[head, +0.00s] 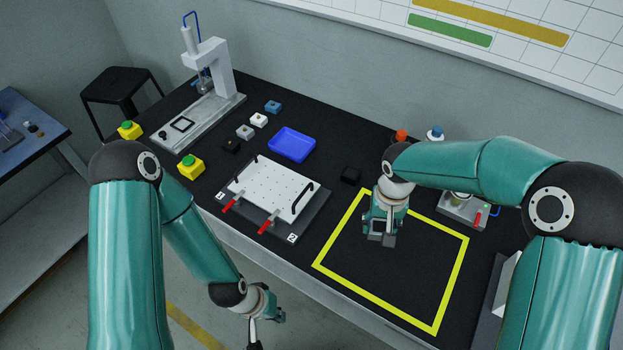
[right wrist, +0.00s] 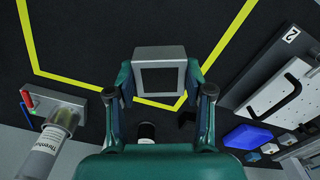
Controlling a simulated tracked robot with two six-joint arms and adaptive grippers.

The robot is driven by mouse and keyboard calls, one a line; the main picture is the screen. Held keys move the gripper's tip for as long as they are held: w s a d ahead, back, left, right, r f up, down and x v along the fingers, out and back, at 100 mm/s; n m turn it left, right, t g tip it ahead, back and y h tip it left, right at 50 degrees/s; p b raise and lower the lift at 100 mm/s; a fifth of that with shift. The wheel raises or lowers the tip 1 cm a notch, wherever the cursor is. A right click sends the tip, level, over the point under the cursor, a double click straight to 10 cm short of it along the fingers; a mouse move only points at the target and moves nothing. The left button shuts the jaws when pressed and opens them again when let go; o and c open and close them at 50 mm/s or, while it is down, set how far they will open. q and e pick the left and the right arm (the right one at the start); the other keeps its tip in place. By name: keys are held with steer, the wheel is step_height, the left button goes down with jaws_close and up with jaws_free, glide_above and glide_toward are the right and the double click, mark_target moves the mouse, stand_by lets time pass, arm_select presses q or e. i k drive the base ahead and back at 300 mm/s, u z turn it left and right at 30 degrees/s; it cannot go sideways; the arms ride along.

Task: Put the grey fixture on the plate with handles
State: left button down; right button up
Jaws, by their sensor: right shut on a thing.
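My right gripper (head: 381,232) is shut on the grey fixture (head: 376,240), a small square block with a dark square recess. The fixture (right wrist: 160,76) sits between both fingers in the right wrist view, above the black table within the yellow outline. The plate with handles (head: 268,188) is white, dotted with holes, and has two black handles. It lies on a dark base with red clamps, left of my right gripper; part of it shows at the right wrist view's right edge (right wrist: 285,85). My left gripper (head: 262,335) hangs in front of the table; its opening is unclear.
A blue tray (head: 292,145) and several small blocks lie behind the plate. A small black block (head: 350,175) lies between the plate and the yellow outline (head: 341,227). A white press stand (head: 211,65) and green-topped buttons (head: 190,166) are at left. A device with a red lever (head: 465,210) is at right.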

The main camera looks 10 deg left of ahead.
mark_target(276, 184)
steer(key=z, duration=0.1)
steer(key=k, duration=1.1)
steer(key=u, duration=1)
steer(key=i, duration=1.7)
